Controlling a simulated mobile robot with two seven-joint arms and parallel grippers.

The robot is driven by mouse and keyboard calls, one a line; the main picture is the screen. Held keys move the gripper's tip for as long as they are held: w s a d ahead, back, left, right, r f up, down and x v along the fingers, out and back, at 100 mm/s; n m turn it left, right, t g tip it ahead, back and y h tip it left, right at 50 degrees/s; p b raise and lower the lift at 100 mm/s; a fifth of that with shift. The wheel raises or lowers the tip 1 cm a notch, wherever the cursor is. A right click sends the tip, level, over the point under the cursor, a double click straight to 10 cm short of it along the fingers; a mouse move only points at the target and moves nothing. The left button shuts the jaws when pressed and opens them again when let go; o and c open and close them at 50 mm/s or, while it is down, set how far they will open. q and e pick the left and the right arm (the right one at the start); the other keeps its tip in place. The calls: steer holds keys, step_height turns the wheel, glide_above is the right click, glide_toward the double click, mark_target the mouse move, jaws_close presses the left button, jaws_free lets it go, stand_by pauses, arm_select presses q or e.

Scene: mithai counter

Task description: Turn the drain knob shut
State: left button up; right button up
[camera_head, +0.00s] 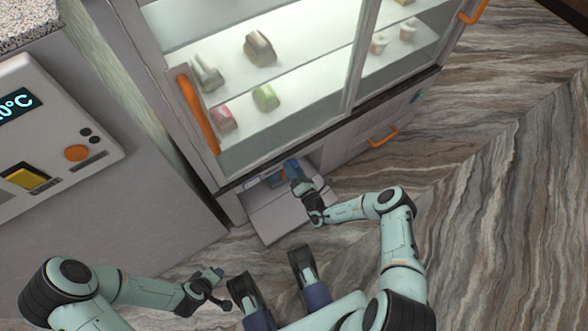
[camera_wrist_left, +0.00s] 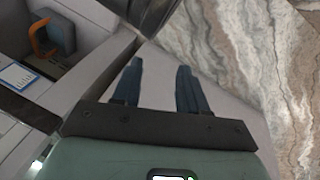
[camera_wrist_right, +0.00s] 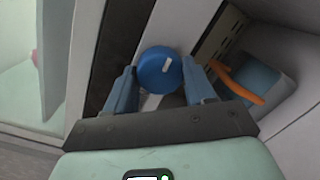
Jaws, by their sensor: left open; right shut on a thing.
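The drain knob (camera_wrist_right: 157,62) is a round blue knob with a white mark, low inside the open compartment under the display case. The mark looks nearly upright, slightly tilted, in the right wrist view. My right gripper (camera_wrist_right: 160,80) is shut on the knob, one finger on each side. In the head view my right gripper (camera_head: 290,168) reaches into the compartment and hides the knob there. My left gripper (camera_head: 217,286) is open and empty, left of the lowered flap; in the left wrist view its fingers (camera_wrist_left: 157,72) stand apart over a pale panel.
The lowered flap (camera_head: 272,222) lies in front of the compartment. A blue-grey box with an orange handle (camera_wrist_left: 65,32) and a vented panel (camera_wrist_right: 218,38) are close by inside. The glass case (camera_head: 290,95) rises above. Floor (camera_head: 500,220) is clear at right.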

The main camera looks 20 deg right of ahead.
arm_select(q)
steer(key=s+d+r+g+h+p, duration=0.1)
steer(key=s+d+r+p, duration=0.2)
steer(key=s+r, duration=0.1)
steer(key=shift+s+g+p, duration=0.3)
steer(key=shift+s+p, duration=0.05)
steer(key=shift+s, duration=0.5)
arm_select(e)
steer(key=shift+d+f+n+t+y, duration=0.15)
steer(key=shift+n+y, duration=0.1)
steer(key=shift+n, duration=2.8)
steer(key=shift+n+t+y, duration=0.1)
steer(key=shift+n+y, duration=0.2)
steer(key=shift+n, duration=2.8)
steer(key=shift+d+f+n+t+y, duration=0.15)
steer(key=shift+n+y, duration=0.1)
steer(key=shift+n, duration=2.8)
steer(key=shift+a+r, duration=0.1)
steer(key=o, duration=1)
arm_select(q)
steer(key=shift+s, duration=0.1)
arm_select(e)
steer(key=shift+s, duration=0.1)
